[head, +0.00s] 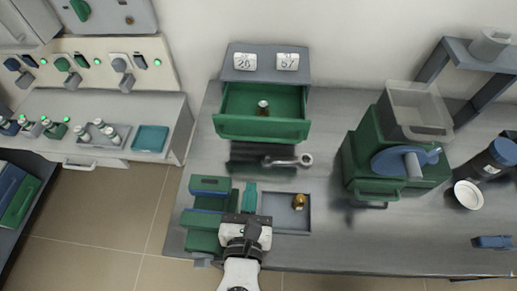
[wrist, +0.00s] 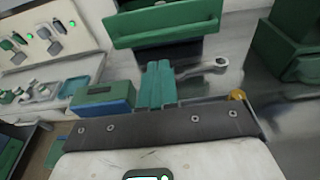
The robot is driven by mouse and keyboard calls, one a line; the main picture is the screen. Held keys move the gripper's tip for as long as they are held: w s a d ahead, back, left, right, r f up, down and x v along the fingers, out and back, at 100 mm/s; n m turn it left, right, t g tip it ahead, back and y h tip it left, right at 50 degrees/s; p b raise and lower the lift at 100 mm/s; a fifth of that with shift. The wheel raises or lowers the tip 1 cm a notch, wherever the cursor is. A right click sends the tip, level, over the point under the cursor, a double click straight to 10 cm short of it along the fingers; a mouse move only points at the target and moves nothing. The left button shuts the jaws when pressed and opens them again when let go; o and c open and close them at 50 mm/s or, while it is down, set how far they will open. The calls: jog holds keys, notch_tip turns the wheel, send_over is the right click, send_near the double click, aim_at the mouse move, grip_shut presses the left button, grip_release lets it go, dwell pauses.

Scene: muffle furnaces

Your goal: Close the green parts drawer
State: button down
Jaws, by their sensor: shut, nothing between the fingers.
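The green parts drawer (head: 262,129) stands pulled out from its grey cabinet (head: 265,57), which bears two number tags. A small metal piece (head: 262,107) stands inside it. The drawer's front also shows at the top of the wrist view (wrist: 168,29). My gripper (head: 249,188) is in front of the drawer, toward the near edge of the bench, apart from the drawer front. Its teal fingers are together and empty, and they point toward the drawer in the wrist view (wrist: 158,68).
A wrench (head: 288,160) lies between my gripper and the drawer. A shallow tray (head: 280,226) with a brass piece (head: 299,201) is right of my gripper; green and blue boxes (head: 208,187) are left. A green machine (head: 365,160) stands farther right.

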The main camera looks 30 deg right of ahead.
jog(key=p, duration=0.2)
send_near(260, 110)
jog(key=shift+s+a+f, duration=0.4)
jog(key=shift+s+f, duration=0.1)
jog(key=shift+f, duration=0.1)
jog(key=shift+s+a+f, duration=0.4)
jog(key=shift+s+f, duration=0.1)
jog(key=shift+f, duration=0.1)
jog(key=x, duration=0.4)
jog(key=r+x, duration=0.1)
jog(key=x, duration=0.3)
jog(key=r+x, duration=0.1)
jog(key=x, duration=0.3)
jog(key=shift+w+d+r, duration=0.1)
jog(key=shift+d, duration=0.1)
jog(key=shift+r, duration=0.25)
